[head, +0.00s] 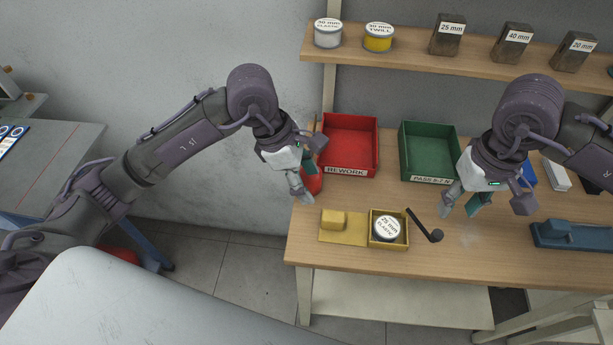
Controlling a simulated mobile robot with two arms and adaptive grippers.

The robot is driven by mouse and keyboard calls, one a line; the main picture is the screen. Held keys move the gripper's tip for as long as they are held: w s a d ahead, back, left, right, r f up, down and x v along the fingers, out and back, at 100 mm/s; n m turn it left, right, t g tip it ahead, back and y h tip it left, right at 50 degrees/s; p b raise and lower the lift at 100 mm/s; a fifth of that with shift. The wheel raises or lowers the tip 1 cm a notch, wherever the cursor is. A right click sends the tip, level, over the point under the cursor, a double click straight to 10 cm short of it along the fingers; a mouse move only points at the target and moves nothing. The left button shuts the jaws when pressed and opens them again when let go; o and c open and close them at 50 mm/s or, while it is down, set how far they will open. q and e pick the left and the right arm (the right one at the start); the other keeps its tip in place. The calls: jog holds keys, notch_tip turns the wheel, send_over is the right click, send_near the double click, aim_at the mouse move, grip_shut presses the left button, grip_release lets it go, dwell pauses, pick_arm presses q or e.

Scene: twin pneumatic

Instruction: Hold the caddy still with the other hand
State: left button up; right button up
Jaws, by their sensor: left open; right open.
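A yellow caddy-like holder (357,237) lies near the left front of the wooden bench. Neither gripper appears to touch anything.
A red REWORK bin (348,122) and a green PASS bin (430,125) stand at the back. A blue block-like fixture (573,234) sits at the right. A shelf (400,45) with tins and dark boxes hangs above. The bench front (455,262) is clear.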

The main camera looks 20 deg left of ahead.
aim_at(330, 215)
pick_arm(q)
jog(key=x, duration=1.3)
jog(key=shift+f, duration=0.35)
jog(key=shift+c, duration=0.3)
grip_shut()
pick_arm(e)
jog(key=c, duration=0.8)
jog(key=shift+w+d+f+m, duration=0.1)
jog(key=shift+w+d+m, duration=0.1)
jog(key=shift+m, duration=0.4)
pick_arm(q)
jog(key=shift+d, duration=0.15)
jog(key=shift+s, duration=0.1)
pick_arm(e)
jog(key=w+d+f+m+g+y, duration=0.1)
jog(key=w+d+m+y, duration=0.1)
jog(key=d+m+y, duration=0.2)
jog(key=w+d+f+m+g+y, duration=0.1)
jog(key=d+m+y, duration=0.3)
jog(key=d+m, duration=0.6)
jog(key=w+m, duration=0.1)
jog(key=m, duration=0.2)
jog(key=shift+f+g+y, duration=0.3)
jog(key=shift+f+g, duration=0.05)
jog(key=shift+g, duration=0.05)
